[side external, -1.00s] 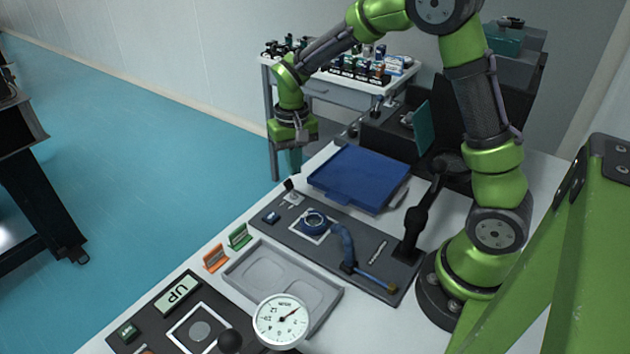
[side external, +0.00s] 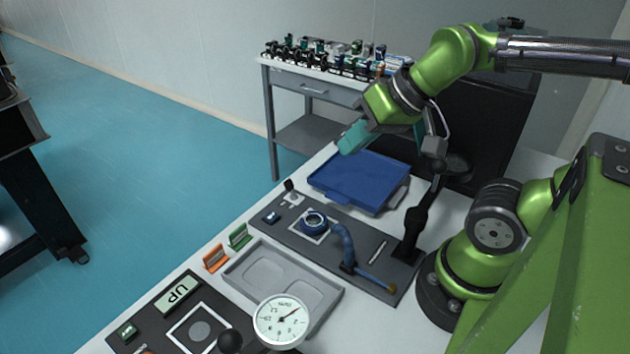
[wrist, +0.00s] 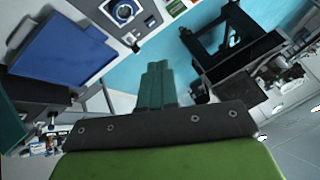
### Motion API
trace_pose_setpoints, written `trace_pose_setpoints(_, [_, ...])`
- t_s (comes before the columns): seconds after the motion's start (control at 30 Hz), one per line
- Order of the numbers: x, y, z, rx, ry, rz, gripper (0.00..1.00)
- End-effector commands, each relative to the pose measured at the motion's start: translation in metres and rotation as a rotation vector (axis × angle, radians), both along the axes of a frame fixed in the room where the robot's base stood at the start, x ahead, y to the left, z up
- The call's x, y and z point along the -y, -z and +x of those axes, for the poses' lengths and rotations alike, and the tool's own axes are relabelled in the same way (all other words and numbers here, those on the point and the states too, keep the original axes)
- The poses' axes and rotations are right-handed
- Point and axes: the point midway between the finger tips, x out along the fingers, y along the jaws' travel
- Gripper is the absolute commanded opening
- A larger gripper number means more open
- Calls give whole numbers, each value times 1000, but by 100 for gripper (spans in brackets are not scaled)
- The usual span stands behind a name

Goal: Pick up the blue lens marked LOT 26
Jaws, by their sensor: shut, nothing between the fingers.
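My gripper (side external: 353,139) is above the far side of the blue tray, tilted, with its teal fingers pointing down-left. In the wrist view its fingers (wrist: 157,85) are together with nothing between them. A blue ring-shaped part (side external: 314,221) sits on a white square on the dark panel, in front of the tray. It also shows at the top of the wrist view (wrist: 125,10). I cannot read a LOT 26 mark anywhere, so I cannot tell which thing is that lens.
The blue tray (side external: 345,188) lies below my gripper. A back cart (side external: 315,84) carries many small optics. A blue curved arm (side external: 345,246) rises from the dark panel (side external: 375,262). A grey two-well tray (side external: 240,262) and a dial gauge (side external: 282,322) stand nearer.

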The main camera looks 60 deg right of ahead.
Motion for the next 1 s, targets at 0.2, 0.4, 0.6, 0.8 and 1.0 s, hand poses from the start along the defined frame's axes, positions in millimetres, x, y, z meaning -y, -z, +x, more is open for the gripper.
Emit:
trace_pose_setpoints(0.2, [0,-1,0,3,2,0,0])
trace_pose_setpoints(0.4, [0,-1,0,2,2,0,3])
trace_pose_setpoints(0.6, [0,-1,0,2,2,0,34])
trace_pose_setpoints(0.8, [0,-1,0,2,2,0,64])
trace_pose_setpoints(1.0, [0,-1,0,2,2,0,92])
